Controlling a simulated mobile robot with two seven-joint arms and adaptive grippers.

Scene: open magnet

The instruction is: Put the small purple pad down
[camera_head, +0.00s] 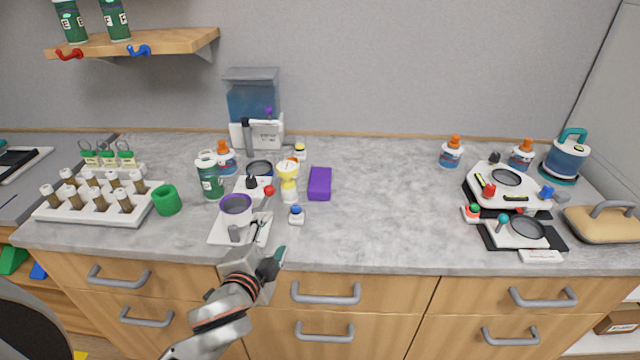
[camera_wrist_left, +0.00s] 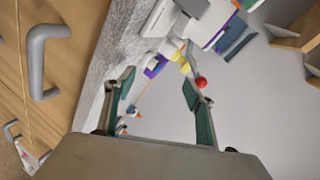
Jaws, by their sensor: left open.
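The small purple pad (camera_head: 319,183) lies flat on the grey counter, right of the yellow and white timer-like item. My left gripper (camera_head: 274,262) is at the counter's front edge, lower left of the pad and apart from it. In the left wrist view my left gripper (camera_wrist_left: 158,80) has its two green fingers spread with nothing held between them. A purple patch (camera_wrist_left: 154,68) shows beyond the fingers there; I cannot tell whether it is the pad. My right gripper is not in view.
A small blue-topped item (camera_head: 296,214) stands in front of the pad. The counter (camera_head: 380,205) right of the pad is clear.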

